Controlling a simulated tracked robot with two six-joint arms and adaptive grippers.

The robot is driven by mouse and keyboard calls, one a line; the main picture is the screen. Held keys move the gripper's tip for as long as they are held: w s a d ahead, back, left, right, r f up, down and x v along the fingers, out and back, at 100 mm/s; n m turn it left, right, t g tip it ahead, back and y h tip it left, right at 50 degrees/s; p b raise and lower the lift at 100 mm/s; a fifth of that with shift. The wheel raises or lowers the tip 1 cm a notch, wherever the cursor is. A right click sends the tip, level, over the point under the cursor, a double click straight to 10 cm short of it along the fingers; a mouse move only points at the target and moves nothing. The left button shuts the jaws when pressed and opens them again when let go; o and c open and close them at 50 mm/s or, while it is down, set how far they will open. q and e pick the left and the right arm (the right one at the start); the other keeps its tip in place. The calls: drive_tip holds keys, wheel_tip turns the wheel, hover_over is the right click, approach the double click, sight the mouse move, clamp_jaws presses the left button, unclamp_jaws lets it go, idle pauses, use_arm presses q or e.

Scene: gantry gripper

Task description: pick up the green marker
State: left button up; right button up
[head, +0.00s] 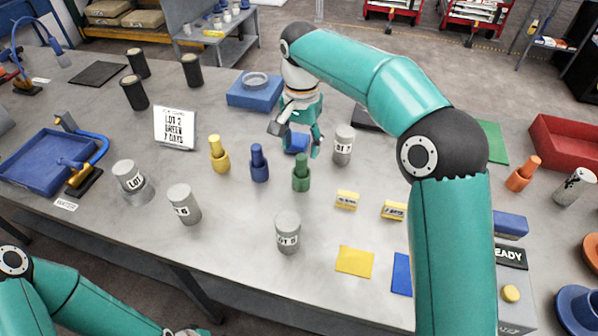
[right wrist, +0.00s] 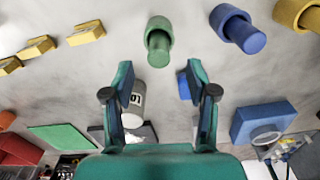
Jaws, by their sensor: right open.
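The green marker (head: 301,174) stands upright on the grey bench, a thick dark green body with a narrower top. In the right wrist view the green marker (right wrist: 158,42) lies ahead of the fingertips, roughly centred on the gap between them. My right gripper (head: 297,140) is open and empty, just behind the marker in the head view and apart from it. The right gripper also shows in the right wrist view (right wrist: 159,78) with its two fingers spread. Of my left arm only links show at the lower left; its jaws are out of frame.
A blue marker (head: 259,163) and a yellow marker (head: 219,154) stand left of the green one. A grey labelled cylinder (head: 343,146) stands close to the right finger. Yellow blocks (head: 347,200) lie to the right. A grey cylinder (head: 288,233) stands in front.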

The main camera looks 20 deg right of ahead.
sight(301, 156)
drive_tip(key=shift+d+f+p, duration=0.1)
drive_tip(key=shift+f+p, duration=0.35)
drive_tip(key=shift+f, duration=2.95)
clamp_jaws()
